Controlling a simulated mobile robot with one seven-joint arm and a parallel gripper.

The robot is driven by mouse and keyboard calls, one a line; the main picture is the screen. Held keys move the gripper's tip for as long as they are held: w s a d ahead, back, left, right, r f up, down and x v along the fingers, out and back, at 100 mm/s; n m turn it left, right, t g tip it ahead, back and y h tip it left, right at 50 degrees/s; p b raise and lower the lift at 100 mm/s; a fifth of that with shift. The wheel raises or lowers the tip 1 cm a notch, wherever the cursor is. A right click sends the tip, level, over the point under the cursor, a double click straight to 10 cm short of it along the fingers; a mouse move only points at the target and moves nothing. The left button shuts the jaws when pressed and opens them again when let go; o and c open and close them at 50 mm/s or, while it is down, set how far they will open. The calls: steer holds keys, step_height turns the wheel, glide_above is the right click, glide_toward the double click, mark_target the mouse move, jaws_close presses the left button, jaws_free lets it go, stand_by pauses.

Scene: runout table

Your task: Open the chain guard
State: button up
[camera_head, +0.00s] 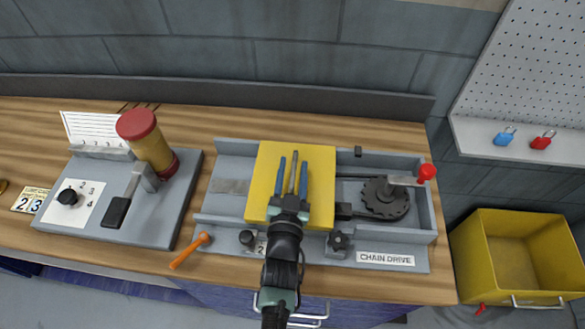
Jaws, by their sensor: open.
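The chain guard (325,165) is a yellow plate-like cover over the middle of the grey chain drive unit. It covers the left part of the mechanism, and a dark sprocket (387,197) shows uncovered to its right. My gripper (293,163) is over the guard with its two blue fingers apart. A thin grey bar shows between the fingers; I cannot tell what it belongs to. My arm hides the guard's near middle edge. I cannot tell whether the fingers touch the guard.
The red-knobbed crank (425,173) stands right of the guard. Black knobs (338,241) sit along the unit's front, with an orange-handled lever (190,250) at left. A grey panel with a red-capped yellow cylinder (146,142) is further left. A yellow bin (520,250) stands at right.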

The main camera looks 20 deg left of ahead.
steer(key=shift+s+d+f, duration=0.15)
steer(key=shift+s+d, duration=0.05)
steer(key=shift+s, duration=0.35)
steer(key=b+v, duration=0.2)
steer(key=v, duration=0.9)
steer(key=shift+s, duration=0.35)
steer(key=shift+d+b, duration=0.1)
steer(key=shift+b, duration=0.4)
steer(key=shift+w+n+b, duration=0.15)
steer(key=shift+n+b, duration=0.4)
steer(key=shift+n, duration=0.55)
steer(key=shift+w+n+b, duration=0.2)
steer(key=shift+n+b, duration=0.35)
steer(key=shift+n, duration=0.55)
steer(key=x, duration=1.3)
steer(key=shift+p, duration=0.35)
